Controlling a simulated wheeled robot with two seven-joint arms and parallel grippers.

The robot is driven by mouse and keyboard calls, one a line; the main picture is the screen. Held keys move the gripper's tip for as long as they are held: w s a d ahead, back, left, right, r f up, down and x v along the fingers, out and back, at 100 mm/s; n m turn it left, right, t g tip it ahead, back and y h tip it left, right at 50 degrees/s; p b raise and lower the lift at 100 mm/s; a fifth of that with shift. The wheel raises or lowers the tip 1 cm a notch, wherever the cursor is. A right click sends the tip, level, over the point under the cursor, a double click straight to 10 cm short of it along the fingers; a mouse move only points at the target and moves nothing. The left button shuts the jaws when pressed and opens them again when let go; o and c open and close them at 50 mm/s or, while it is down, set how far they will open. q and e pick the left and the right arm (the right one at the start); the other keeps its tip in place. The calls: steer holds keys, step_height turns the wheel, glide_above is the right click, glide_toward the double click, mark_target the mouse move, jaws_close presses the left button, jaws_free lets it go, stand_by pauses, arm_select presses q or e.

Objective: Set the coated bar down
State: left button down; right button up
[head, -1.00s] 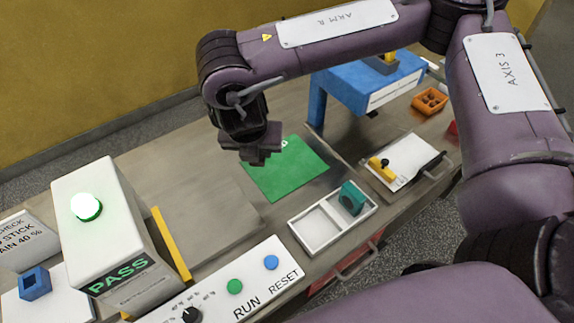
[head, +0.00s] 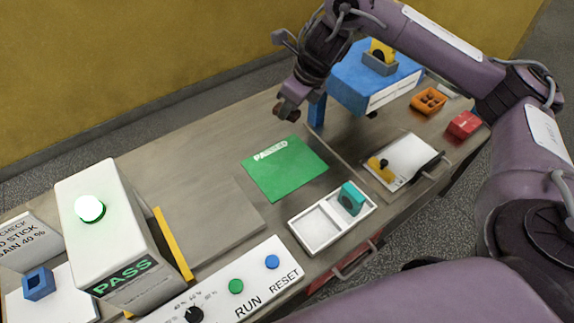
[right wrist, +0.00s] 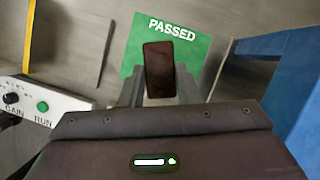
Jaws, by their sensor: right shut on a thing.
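My right gripper (head: 287,110) is above the table, at the far side of the green mat (head: 283,168) marked PASSED. In the right wrist view the gripper (right wrist: 160,92) is shut on a dark brown coated bar (right wrist: 159,70), which lies between its two fingers. Behind the bar the green mat (right wrist: 133,58) shows, with its white lettering. The bar is held above the table, apart from the mat. In the head view the bar is too small and dark to make out clearly. My left gripper is not in view.
A white two-part tray (head: 318,231) with a teal block (head: 351,198) stands in front of the mat. A blue stand (head: 368,82) is to the right. A white machine (head: 105,225) showing PASS and a button panel (head: 225,290) are at the left. The mat is bare.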

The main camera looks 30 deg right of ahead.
step_height(320, 180, down, 9)
steer(key=b, duration=0.3)
glide_above(285, 167)
steer(key=s, duration=0.1)
steer(key=f, duration=0.4)
steer(key=d+f, duration=0.1)
steer(key=f, duration=0.1)
steer(key=shift+s+p, duration=0.1)
steer(key=shift+p, duration=0.3)
step_height(285, 167, down, 4)
steer(key=shift+a+p, duration=0.1)
steer(key=shift+p, duration=0.25)
steer(key=shift+f, duration=0.5)
steer(key=o, duration=0.8)
steer(key=shift+c, duration=0.2)
steer(key=shift+r, duration=0.1)
